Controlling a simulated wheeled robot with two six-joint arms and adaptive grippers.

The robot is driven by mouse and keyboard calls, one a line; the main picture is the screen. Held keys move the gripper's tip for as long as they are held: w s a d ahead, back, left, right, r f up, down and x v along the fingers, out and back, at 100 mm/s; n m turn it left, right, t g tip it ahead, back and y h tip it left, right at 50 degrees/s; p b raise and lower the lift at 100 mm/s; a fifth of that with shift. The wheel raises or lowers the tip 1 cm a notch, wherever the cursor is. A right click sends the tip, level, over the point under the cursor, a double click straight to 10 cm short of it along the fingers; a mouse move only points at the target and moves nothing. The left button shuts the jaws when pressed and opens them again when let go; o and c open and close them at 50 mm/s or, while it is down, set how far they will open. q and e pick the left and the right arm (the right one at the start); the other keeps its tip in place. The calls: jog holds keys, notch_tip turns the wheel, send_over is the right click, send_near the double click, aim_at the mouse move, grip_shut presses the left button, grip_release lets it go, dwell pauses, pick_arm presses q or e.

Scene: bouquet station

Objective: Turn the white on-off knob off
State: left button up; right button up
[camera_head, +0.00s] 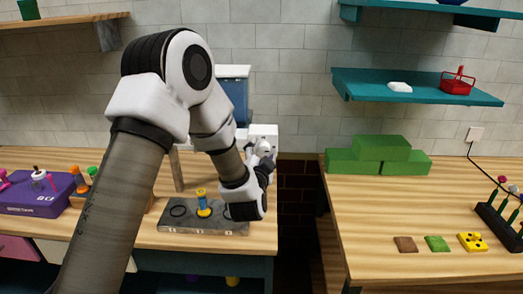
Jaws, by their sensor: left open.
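A white box-shaped device (265,133) stands at the back of the left table, beside a blue-and-white unit. A small pale round part (262,147) shows in front of it; I cannot tell whether this is the on-off knob or which way it is set. My left arm reaches across the table, and my left gripper (265,165) is open just in front of the device. The wrist hides most of the fingers, and I cannot tell whether they touch anything. My right gripper is not in view.
A grey board (180,228) with ring marks holds a yellow-and-blue piece (203,203) below my wrist. A purple box (40,198) is at the left. Green blocks (378,157) sit on the right table, across a gap. A teal shelf (420,88) hangs above.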

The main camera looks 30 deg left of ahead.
pick_arm(q)
jog(key=shift+w+d, duration=0.1)
jog(key=shift+d, duration=0.15)
jog(key=c, duration=1.1)
jog(key=shift+c, duration=0.2)
jog(key=shift+f+n+b, duration=0.2)
jog(key=shift+n+b, duration=0.6)
jog(key=shift+b, duration=0.35)
jog(key=n+y+b, duration=0.1)
jog(key=n+b, duration=1.4)
jog(key=shift+a+f+y, duration=0.1)
jog(key=shift+f+y, duration=0.05)
jog(key=shift+y, duration=0.25)
jog(key=shift+n+b, duration=1.3)
jog(key=shift+y, duration=0.3)
jog(key=o, duration=1.1)
